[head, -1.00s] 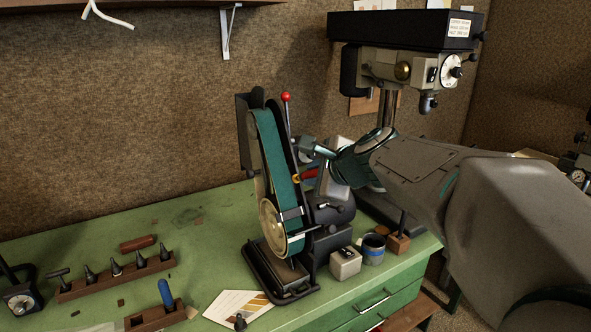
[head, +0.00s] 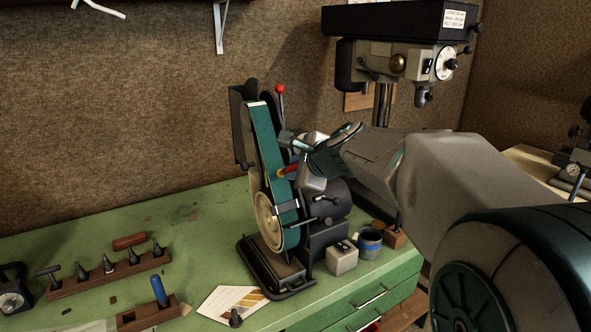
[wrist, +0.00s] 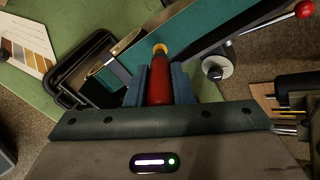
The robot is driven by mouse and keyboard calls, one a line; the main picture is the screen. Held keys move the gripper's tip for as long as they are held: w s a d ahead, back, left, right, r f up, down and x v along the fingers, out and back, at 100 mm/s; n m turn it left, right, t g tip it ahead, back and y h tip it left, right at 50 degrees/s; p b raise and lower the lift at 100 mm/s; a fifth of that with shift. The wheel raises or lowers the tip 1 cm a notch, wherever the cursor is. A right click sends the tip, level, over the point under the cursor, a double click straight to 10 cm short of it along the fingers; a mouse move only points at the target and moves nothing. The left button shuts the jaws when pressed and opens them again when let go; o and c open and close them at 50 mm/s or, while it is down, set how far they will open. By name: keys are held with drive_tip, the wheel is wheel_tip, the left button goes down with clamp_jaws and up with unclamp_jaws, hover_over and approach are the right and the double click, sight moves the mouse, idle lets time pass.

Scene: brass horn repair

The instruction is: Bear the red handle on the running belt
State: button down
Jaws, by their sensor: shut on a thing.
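The red handle (wrist: 160,84), with a brass-coloured end, lies between the two fingers of my gripper (wrist: 161,75) in the wrist view. My gripper is shut on it, and the brass end points toward the belt. In the head view, a small part of the red handle (head: 289,171) shows beside the right edge of the green belt (head: 265,145); my gripper (head: 300,172) is partly hidden by my wrist. The belt also shows beyond the handle's tip in the wrist view (wrist: 195,25). I cannot tell whether tip and belt touch, or whether the belt runs.
A red-knobbed lever (head: 281,90) rises behind the belt. A drill press (head: 400,60) stands behind my arm. A grey box (head: 342,258) and a blue-banded cup (head: 369,243) sit right of the grinder.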

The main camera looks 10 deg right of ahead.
drive_tip(key=shift+b+x, duration=0.65)
drive_tip(key=shift+x, duration=0.5)
idle(3.2)
drive_tip(key=shift+s+d+r, duration=0.15)
drive_tip(key=shift+s+r, duration=0.2)
drive_tip(key=shift+r, duration=0.05)
drive_tip(key=p+v, duration=0.2)
drive_tip(key=v, duration=0.4)
drive_tip(key=shift+f, duration=0.15)
drive_tip(key=shift+w+f, duration=0.3)
drive_tip(key=shift+w, duration=0.05)
drive_tip(key=shift+b+x, duration=0.8)
drive_tip(key=shift+x, duration=1.15)
drive_tip(key=shift+w+a+f, duration=0.25)
drive_tip(key=shift+w+a, duration=0.05)
drive_tip(key=shift+w, duration=0.25)
